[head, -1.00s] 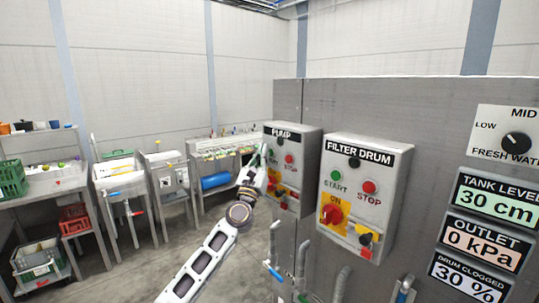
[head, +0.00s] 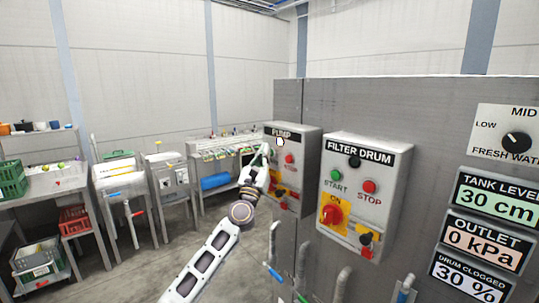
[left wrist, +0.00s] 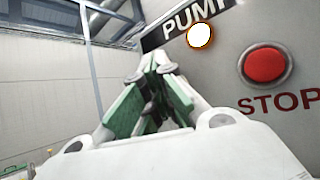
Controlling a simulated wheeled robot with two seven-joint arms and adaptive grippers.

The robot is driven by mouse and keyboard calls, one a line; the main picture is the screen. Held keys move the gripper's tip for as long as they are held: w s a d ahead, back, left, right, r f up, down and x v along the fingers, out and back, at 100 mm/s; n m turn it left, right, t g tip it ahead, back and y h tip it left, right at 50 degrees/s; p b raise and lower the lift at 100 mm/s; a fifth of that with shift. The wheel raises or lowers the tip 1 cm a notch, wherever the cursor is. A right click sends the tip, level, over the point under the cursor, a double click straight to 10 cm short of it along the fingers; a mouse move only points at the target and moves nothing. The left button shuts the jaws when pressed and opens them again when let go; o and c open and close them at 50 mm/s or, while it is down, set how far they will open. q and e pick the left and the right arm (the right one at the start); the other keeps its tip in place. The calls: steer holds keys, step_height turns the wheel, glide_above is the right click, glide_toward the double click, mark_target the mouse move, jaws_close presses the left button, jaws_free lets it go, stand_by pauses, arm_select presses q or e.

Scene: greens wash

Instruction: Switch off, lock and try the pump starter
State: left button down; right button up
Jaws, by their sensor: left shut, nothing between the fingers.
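The pump starter box (head: 304,165) is a grey box on the metal wall, labelled PUMP. Its lamp (head: 280,141) glows white, and it also shows lit in the left wrist view (left wrist: 200,36). Its red STOP button (head: 289,159) is uncovered and shows large in the left wrist view (left wrist: 265,64). My left gripper (head: 265,150) is shut and empty, its fingertips at the box's left front, below the label. In the left wrist view the fingers (left wrist: 152,85) cover the START button's place; I cannot tell if they touch. The pump's red switch lies low on the box, partly hidden by my gripper.
The filter drum box (head: 366,185) stands right beside it, with its own buttons, red switch (head: 332,214) and unlit lamp. Display panels (head: 478,233) are farther right. Pipes with blue-handled valves (head: 274,272) run below. Benches and crates stand at the left.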

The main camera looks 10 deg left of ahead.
arm_select(q)
steer(key=shift+s+a, duration=0.1)
stand_by(0.3)
steer(key=shift+s+a+p, duration=0.3)
steer(key=shift+s+a, duration=0.1)
steer(key=shift+s, duration=0.15)
stand_by(0.3)
steer(key=shift+s+a+p, duration=0.4)
steer(key=shift+s+a, duration=0.4)
steer(key=shift+s, duration=0.2)
steer(key=shift+s+a+p, duration=0.4)
steer(key=shift+s+a, duration=0.4)
steer(key=shift+s, duration=0.2)
